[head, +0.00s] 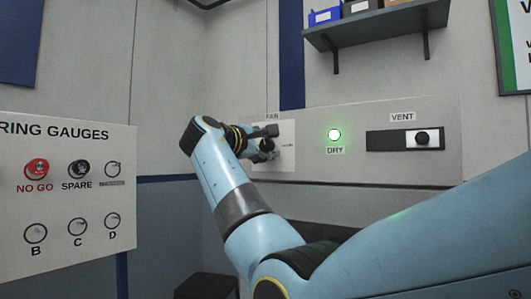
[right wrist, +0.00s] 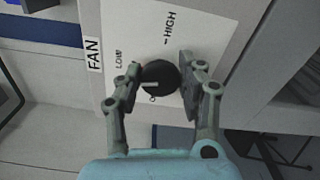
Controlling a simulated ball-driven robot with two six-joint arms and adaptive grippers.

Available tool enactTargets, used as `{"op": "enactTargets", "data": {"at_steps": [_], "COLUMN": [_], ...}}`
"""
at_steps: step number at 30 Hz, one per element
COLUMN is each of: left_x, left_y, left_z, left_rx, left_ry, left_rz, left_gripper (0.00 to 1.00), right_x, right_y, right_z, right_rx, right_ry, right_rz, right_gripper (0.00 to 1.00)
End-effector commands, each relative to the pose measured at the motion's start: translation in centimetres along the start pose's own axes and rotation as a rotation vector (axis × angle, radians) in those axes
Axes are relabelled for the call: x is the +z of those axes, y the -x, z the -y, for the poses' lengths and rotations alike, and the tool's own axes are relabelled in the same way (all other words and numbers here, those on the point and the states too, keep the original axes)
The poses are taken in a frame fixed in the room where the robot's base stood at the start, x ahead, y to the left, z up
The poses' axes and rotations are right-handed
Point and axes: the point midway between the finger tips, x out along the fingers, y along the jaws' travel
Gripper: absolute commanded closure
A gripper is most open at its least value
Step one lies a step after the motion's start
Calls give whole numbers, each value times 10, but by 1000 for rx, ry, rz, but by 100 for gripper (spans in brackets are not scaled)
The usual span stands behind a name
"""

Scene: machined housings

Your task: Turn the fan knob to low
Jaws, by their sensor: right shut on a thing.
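The fan knob (right wrist: 160,77) is round and black with a pale pointer mark. It sits on a white plate (right wrist: 140,20) printed FAN, LOW and HIGH; another label below the knob is mostly hidden. My right gripper (right wrist: 160,72) has one finger on each side of the knob and is shut on it. The pointer mark appears to lie toward the left finger, below the LOW print; its exact setting is hard to tell. In the head view my right gripper (head: 266,144) covers much of the knob and part of the white plate (head: 287,135). My left gripper is not in view.
Right of the plate on the same panel are a lit green DRY lamp (head: 334,135) and a VENT slider (head: 422,138). A shelf (head: 375,27) with bins hangs above. A ring gauge board (head: 65,190) stands at the left.

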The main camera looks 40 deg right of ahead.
Motion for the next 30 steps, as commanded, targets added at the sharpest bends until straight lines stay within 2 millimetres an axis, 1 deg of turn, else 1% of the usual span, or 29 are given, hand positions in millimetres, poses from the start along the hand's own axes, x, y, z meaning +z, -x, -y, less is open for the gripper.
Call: {"op": "enactTargets", "data": {"at_steps": [1, 3, 12, 19, 29, 30], "left_x": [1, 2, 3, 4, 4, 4], "left_y": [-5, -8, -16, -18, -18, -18], "left_z": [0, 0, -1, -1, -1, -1], "left_rx": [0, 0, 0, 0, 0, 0], "left_ry": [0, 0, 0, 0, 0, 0], "left_rz": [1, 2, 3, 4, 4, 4], "left_gripper": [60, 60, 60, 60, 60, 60], "right_x": [-1, -1, -1, -1, -1, -1], "right_y": [0, 0, 0, 0, 0, 0], "right_z": [4, 4, 4, 4, 4, 4], "right_rx": [-3, -4, -5, -5, -5, -5], "right_ry": [-31, -76, -200, -231, -232, -232], "right_rz": [-1, -1, -1, -1, -1, -1], "right_gripper": [94, 94, 94, 94, 94, 60]}}
